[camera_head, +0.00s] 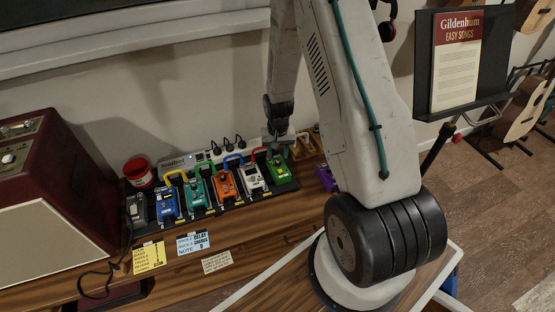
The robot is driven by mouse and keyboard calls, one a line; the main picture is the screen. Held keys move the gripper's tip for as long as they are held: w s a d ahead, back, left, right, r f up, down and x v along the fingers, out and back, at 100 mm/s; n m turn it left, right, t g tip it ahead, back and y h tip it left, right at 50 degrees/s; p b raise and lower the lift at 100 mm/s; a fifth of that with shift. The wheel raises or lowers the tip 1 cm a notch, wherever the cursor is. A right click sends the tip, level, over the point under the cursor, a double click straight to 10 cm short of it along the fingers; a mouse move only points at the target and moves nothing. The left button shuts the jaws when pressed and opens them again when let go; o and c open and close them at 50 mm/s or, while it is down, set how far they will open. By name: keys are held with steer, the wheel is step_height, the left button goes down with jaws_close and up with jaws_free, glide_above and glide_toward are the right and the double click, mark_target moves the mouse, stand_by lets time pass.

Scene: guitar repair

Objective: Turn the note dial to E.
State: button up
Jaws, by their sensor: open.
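A row of several effect pedals sits on a black pedalboard (160,229) on the wooden bench. From the left they include a dark one (137,209), a blue one (167,205), a teal one (197,193), an orange one (224,185), a white one (252,177) and a green one (279,171). I cannot tell which knob is the note dial or where it points. A blue card (193,243) carries a line that seems to read "NOTE D". My gripper (279,146) is open, pointing down just above the green pedal's far end; its fingertips are small and unclear.
A red amplifier (75,170) with knobs stands at the left. A white power strip (185,160) with plugs lies behind the pedals, near a red tub (138,171). A yellow card (149,257) lies in front. A music stand (497,60) and guitars (525,108) are at the right.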

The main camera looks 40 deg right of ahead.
mark_target(278, 162)
steer(key=shift+f, duration=1.85)
jaws_close()
steer(key=shift+n, duration=2.9)
